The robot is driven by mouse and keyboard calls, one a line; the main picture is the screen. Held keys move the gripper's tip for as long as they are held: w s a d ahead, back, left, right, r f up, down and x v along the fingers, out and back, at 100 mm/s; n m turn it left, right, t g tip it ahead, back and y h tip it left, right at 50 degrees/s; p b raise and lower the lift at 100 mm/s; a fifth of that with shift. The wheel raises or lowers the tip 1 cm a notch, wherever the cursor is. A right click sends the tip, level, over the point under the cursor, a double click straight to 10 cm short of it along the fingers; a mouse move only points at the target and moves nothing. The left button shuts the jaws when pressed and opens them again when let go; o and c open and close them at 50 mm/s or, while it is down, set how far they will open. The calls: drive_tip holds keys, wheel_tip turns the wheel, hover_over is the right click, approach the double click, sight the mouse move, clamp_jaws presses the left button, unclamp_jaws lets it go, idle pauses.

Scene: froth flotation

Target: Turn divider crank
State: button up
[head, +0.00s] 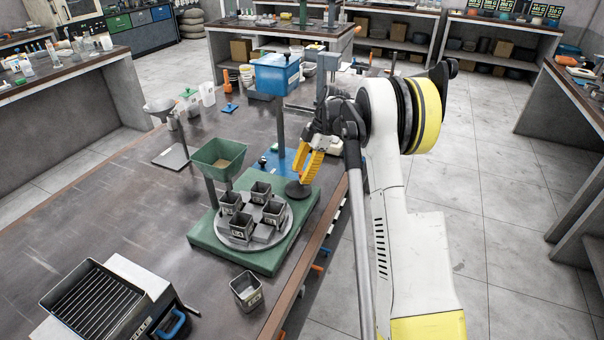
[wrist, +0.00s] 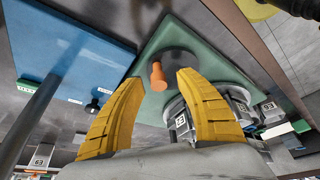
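The divider's green base (head: 215,238) stands on the dark bench, with a round turntable (head: 232,243) bearing several square metal cups and a green hopper (head: 218,158) above it. The crank is a dark disc (head: 296,191) at the base's right corner. In the wrist view the disc (wrist: 182,62) carries an upright orange handle (wrist: 158,76); in the head view the handle is hidden or merges with my yellow fingers. My gripper (head: 307,172) is above the crank. In the wrist view my gripper (wrist: 157,84) is open, with the handle showing between its fingertips and gaps on both sides.
A blue plate (wrist: 70,50) with a grey post rises beside the divider. A loose cup (head: 246,292) and a slotted splitter (head: 95,305) are at the front. A funnel stand (head: 172,157) is at the left.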

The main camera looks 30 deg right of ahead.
drive_tip(key=shift+d, duration=0.1)
drive_tip(key=v, duration=1.2)
idle(0.6)
